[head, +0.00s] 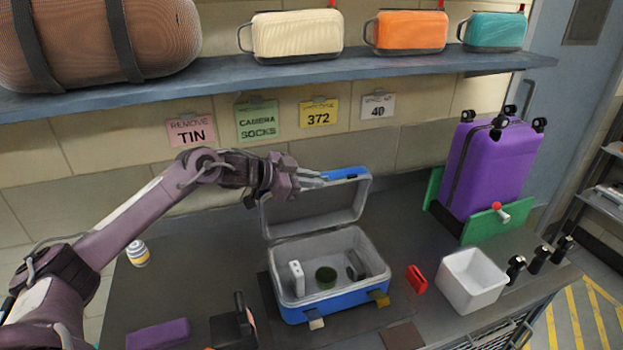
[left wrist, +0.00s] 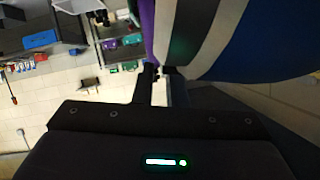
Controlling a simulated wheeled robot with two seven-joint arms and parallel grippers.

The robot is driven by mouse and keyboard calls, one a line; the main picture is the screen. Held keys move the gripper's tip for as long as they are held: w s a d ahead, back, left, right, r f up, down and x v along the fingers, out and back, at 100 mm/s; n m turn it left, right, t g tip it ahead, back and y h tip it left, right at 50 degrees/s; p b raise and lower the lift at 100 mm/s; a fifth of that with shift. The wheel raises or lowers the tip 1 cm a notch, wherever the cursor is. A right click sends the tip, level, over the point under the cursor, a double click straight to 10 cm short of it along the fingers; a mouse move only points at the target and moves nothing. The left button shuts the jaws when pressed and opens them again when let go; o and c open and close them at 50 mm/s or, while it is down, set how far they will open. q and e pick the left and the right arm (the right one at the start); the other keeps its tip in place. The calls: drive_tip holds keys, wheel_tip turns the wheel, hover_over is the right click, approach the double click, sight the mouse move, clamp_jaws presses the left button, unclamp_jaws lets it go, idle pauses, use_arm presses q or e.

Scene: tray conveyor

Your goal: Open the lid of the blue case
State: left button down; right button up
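The blue case (head: 345,304) stands on the grey worktop with its lid (head: 318,207) raised, tilted up at the back, so the grey inside is open to view. In it are a white item (head: 296,278), a dark green round item (head: 326,278) and a dark grey item (head: 356,265). My left gripper (head: 322,181) is at the upper left edge of the lid; contact is not clear. In the left wrist view its fingertips (left wrist: 160,72) are close together beside a large blue, grey and white striped surface that I cannot identify. My right gripper is not in view.
A purple block (head: 157,334), a dark tool (head: 234,328) and a striped can (head: 138,253) are left of the case. A red item (head: 416,278) and white bin (head: 472,283) are right. A purple suitcase (head: 490,165) stands behind them. A shelf (head: 300,77) hangs above.

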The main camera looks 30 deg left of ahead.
use_arm(q)
drive_tip(key=shift+f, duration=0.1)
drive_tip(key=shift+d, duration=0.1)
drive_tip(key=c, duration=1.5)
unclamp_jaws()
drive_tip(key=shift+s+f, duration=0.1)
drive_tip(key=shift+c, duration=0.2)
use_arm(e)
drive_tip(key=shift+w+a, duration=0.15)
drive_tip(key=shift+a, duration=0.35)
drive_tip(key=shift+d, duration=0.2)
use_arm(q)
drive_tip(key=shift+s+a, duration=0.2)
drive_tip(key=shift+a, duration=0.1)
drive_tip(key=b+v, duration=0.3)
drive_tip(key=v, duration=0.4)
drive_tip(key=shift+r+b, duration=0.25)
drive_tip(key=shift+b, duration=0.15)
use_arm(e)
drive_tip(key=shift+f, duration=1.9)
use_arm(q)
drive_tip(key=shift+s, duration=0.1)
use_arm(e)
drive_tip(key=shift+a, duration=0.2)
